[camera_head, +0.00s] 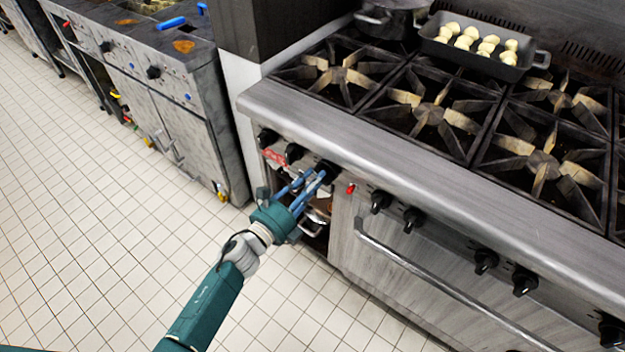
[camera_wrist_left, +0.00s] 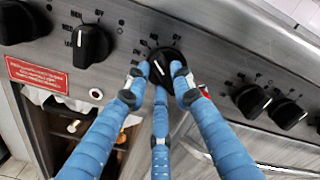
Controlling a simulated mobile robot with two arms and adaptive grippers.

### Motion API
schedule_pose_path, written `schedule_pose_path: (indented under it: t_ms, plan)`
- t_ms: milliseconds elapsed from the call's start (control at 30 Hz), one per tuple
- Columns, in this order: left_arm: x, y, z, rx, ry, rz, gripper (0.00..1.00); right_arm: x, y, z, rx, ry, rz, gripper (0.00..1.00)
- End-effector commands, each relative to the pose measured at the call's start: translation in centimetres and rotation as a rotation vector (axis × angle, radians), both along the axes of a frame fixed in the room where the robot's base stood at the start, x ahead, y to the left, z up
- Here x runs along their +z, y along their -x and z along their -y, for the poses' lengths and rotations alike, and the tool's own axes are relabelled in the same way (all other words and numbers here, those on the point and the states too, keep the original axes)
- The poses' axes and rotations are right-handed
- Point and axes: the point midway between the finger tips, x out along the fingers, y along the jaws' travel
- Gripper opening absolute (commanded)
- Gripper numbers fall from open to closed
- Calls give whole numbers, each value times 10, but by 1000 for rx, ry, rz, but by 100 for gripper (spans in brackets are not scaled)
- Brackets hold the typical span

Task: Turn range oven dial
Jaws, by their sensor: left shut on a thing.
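The range (camera_head: 385,160) has a row of black dials along its front panel. My left gripper (camera_head: 312,178) reaches up to this panel from the lower left, its blue fingers closed around one black dial (camera_head: 328,168). In the left wrist view the same dial (camera_wrist_left: 165,64) sits between the fingertips, with printed marks around it. Two fingers touch its sides and the third comes from below. The fingers hide part of the dial's rim. My right gripper is in neither view.
Other dials sit close on both sides, such as one on the left (camera_wrist_left: 90,45) and one on the right (camera_wrist_left: 252,101). A long oven handle (camera_head: 440,285) juts out below. A pan of pale pieces (camera_head: 483,45) stands on the burners. The tiled floor is clear.

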Motion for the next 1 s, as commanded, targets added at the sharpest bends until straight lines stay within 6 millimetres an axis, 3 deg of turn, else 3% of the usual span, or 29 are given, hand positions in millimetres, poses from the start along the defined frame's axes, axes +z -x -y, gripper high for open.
schedule_pose_path:
  t_ms: [1000]
  plan:
    - [-8, 2, 2, 1, 770, -561, 0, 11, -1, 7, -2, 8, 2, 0]
